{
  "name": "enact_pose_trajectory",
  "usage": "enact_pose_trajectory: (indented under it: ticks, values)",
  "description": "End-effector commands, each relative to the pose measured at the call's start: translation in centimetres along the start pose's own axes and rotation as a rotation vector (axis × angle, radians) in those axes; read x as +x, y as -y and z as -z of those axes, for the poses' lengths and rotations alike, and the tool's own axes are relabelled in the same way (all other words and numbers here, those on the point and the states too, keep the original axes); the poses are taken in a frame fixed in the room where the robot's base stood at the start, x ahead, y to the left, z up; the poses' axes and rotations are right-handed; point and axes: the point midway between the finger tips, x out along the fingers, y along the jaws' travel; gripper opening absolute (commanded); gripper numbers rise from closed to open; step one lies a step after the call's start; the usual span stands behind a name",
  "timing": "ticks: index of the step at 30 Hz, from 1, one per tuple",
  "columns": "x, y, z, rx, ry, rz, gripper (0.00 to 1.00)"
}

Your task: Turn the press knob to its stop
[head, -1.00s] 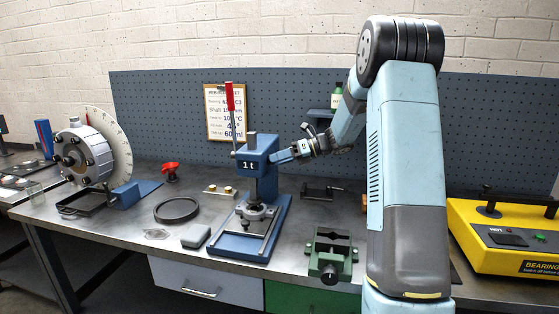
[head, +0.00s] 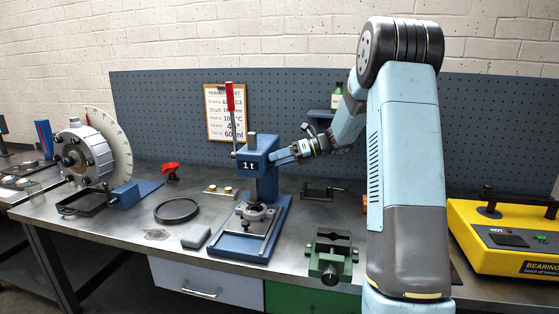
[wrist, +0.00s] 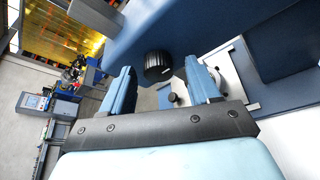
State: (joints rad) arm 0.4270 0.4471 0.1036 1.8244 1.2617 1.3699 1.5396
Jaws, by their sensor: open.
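The blue arbor press (head: 262,170), marked "1 t", stands upright on the bench with its red-handled lever (head: 230,95) pointing up. In the wrist view the press knob (wrist: 158,66) is a black ribbed cylinder on the side of the blue press body (wrist: 165,25). My gripper (wrist: 166,80) is open, with one blue finger on each side of the knob. The knob lies between and slightly beyond the fingertips, and I see no contact. In the head view my gripper (head: 284,156) is at the right side of the press head, and the knob is hidden there.
A green vice (head: 332,255) stands right of the press, and a yellow bearing heater (head: 510,235) is at the far right. A black ring (head: 177,210) and a grey block (head: 196,236) lie left of the press. A pegboard (head: 180,110) rises behind the bench.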

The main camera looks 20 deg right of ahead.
Motion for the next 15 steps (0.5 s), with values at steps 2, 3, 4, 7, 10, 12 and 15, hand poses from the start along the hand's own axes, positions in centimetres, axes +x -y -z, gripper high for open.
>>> enact_pose_trajectory:
  ticks: [2, 3, 4, 7, 10, 12, 15]
  values:
    - [-0.2, 0.0, 0.0, 0.000, 0.000, 0.001, 0.61]
    - [-0.5, 0.0, 0.0, 0.000, 0.000, 0.001, 0.61]
    - [-0.7, 0.1, 0.0, 0.000, 0.000, 0.001, 0.61]
    - [-1.9, 0.1, 0.0, 0.001, 0.002, 0.002, 0.61]
    - [-3.7, 0.1, 0.0, 0.001, 0.001, 0.002, 0.61]
    - [-5.2, 0.1, 0.0, 0.000, 0.001, 0.004, 0.61]
    - [-7.2, 0.1, 0.0, 0.000, 0.002, 0.003, 0.61]
